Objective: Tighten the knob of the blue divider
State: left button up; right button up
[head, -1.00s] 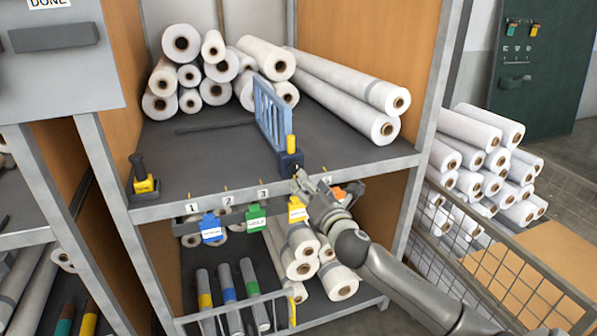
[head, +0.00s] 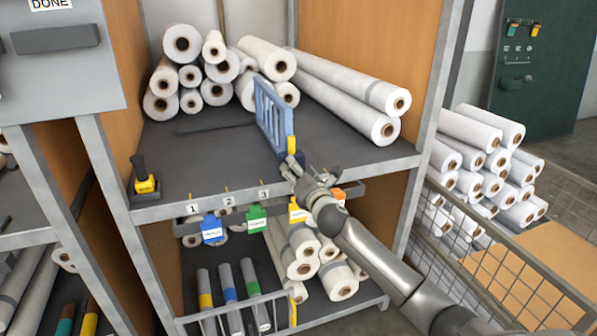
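The blue divider (head: 268,115) stands upright on the shelf, in front of the white rolls. Its yellow knob (head: 291,145) shows at the divider's front end, close to the shelf's front edge. My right gripper (head: 294,165) is at the front end of the divider, just below the knob, and covers most of the dark base there. The fingers are small and overlap the base, so I cannot tell whether they touch it or are open or shut. My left gripper is not in view.
White rolls (head: 182,44) are stacked at the back of the shelf (head: 210,160), with long rolls (head: 350,85) right of the divider. A black and yellow clamp (head: 145,178) stands at the left front corner. A wire cage (head: 500,265) is at right.

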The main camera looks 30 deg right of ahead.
jog(key=c, duration=1)
